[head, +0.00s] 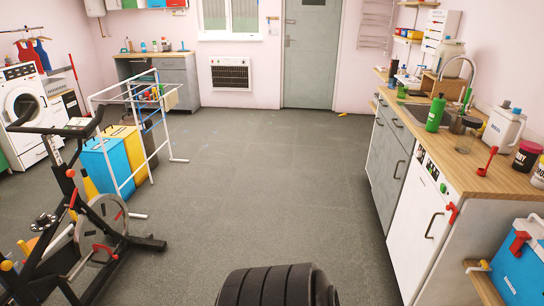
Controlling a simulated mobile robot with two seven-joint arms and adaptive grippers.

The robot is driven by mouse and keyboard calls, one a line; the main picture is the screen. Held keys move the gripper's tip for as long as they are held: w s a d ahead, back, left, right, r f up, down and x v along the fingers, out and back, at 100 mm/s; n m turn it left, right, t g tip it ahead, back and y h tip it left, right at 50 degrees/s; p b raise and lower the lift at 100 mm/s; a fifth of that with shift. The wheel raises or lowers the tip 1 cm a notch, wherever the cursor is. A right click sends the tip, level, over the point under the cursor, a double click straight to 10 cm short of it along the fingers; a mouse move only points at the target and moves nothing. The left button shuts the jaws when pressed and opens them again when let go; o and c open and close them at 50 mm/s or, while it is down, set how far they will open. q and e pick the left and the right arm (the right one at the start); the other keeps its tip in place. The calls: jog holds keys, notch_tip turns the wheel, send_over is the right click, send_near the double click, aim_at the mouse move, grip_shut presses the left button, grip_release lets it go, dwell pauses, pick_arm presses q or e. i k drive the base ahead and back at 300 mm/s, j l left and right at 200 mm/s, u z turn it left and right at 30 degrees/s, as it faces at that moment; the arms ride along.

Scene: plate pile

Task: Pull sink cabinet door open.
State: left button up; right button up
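The sink (412,118) with a curved tap (463,62) is set in the wooden counter along the right wall. Below it is the grey sink cabinet (388,160), with dark bar handles on its front. Its door fronts look flush and shut, seen at a steep angle. Neither of my grippers is in view.
A white appliance front (421,225) with a dark handle and a red clip stands nearer than the cabinet. A green bottle (435,113) and several containers crowd the counter. An exercise bike (85,220) and drying rack (130,130) stand left. The grey floor (260,180) between is clear.

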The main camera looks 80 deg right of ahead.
aim_at(393, 162)
jog(key=k+z, duration=0.25)
jog(key=z, duration=0.15)
jog(key=k+l+z, duration=0.1)
jog(key=z, duration=0.3)
jog(key=k+z, duration=0.1)
jog(key=z, duration=1.95)
jog(key=i+l+z, duration=0.1)
jog(key=i+z, duration=0.3)
jog(key=i, duration=0.25)
jog(key=i+j+z, duration=0.15)
jog(key=i+z, duration=0.3)
jog(key=i, duration=0.25)
